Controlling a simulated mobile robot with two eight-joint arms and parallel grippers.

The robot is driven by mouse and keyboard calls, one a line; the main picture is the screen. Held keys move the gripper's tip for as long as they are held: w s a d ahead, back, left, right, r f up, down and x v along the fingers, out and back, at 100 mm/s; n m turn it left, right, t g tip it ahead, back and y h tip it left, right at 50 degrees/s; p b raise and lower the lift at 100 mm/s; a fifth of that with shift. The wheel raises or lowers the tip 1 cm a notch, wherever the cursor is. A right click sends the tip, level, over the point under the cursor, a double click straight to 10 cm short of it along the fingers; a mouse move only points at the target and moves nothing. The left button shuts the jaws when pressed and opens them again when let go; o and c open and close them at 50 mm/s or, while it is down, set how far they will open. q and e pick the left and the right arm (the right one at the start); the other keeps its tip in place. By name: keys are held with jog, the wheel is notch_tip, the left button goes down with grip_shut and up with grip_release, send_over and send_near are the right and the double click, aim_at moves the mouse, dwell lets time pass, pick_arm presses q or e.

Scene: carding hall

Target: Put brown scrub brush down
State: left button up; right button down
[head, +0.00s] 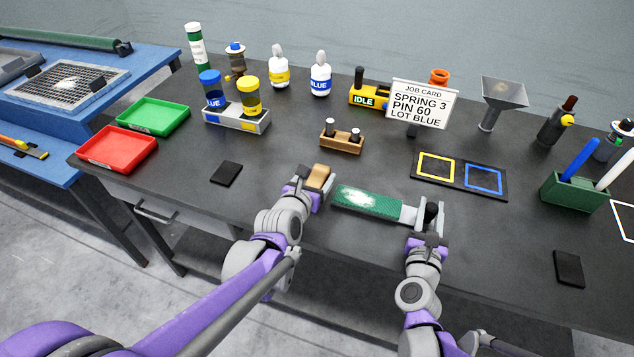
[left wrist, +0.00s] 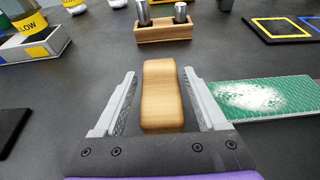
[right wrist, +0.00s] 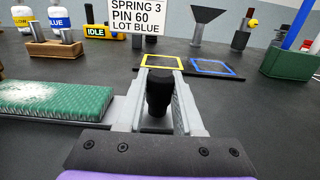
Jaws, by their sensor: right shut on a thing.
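The brown scrub brush (head: 319,177) appears to rest on the dark bench, its wooden back up; its bristles are hidden. My left gripper (head: 309,187) is around it. In the left wrist view the brush (left wrist: 161,95) lies between the spread fingers, with a narrow gap on each side. My right gripper (head: 428,222) is shut on the black knob handle (right wrist: 159,92) at the right end of a green flat (head: 367,202). White fluff lies on the green surface, which also shows in the left wrist view (left wrist: 300,100).
A wooden holder with two pins (head: 341,143) stands behind the brush. A black pad (head: 226,173) lies to its left, with bare bench between. Red (head: 131,165) and green (head: 173,130) trays are further left. A mat with yellow and blue squares (head: 459,177) lies right.

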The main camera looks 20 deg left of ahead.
aim_at(317, 176)
pick_arm(q)
grip_shut()
jog(key=shift+r, duration=0.1)
jog(key=shift+r, duration=0.35)
notch_tip(317, 176, up, 8)
jog(key=shift+r, duration=0.1)
jog(key=shift+w+a+r, duration=0.3)
jog(key=shift+w+a, duration=0.05)
jog(key=shift+w, duration=0.15)
jog(key=shift+w+a+r, duration=0.25)
jog(key=shift+w+a, duration=0.05)
jog(key=shift+w, duration=0.2)
jog(key=w+a, duration=1.2)
jog(key=w, duration=0.3)
jog(key=f, duration=0.3)
jog(key=a+f, duration=0.1)
jog(key=f, duration=0.1)
jog(key=shift+w+f, duration=0.2)
jog(key=shift+w, duration=0.15)
jog(key=shift+f, duration=2.25)
